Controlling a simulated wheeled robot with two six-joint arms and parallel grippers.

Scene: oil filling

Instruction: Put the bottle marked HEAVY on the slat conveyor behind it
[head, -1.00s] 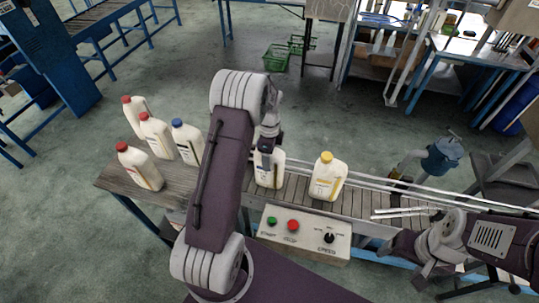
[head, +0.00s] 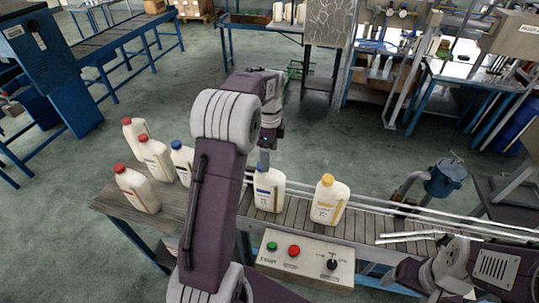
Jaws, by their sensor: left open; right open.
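A white bottle with a blue cap (head: 268,190) stands upright on the slat conveyor (head: 300,208). My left gripper (head: 264,163) is open just above its cap and partly hides it. A yellow-capped bottle (head: 329,201) stands on the slats to its right. On the wooden table end (head: 172,215) at left stand three red-capped bottles (head: 137,190) and another blue-capped bottle (head: 182,162), partly hidden by my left arm. The label writing is too small to read, so I cannot tell which bottle says HEAVY. My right gripper (head: 380,239) is open and empty over the conveyor at right.
A control box (head: 305,262) with green and red buttons and a black knob sits at the conveyor's front. Metal rails (head: 400,208) run along its back edge. A blue vise-like device (head: 445,178) stands behind at right.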

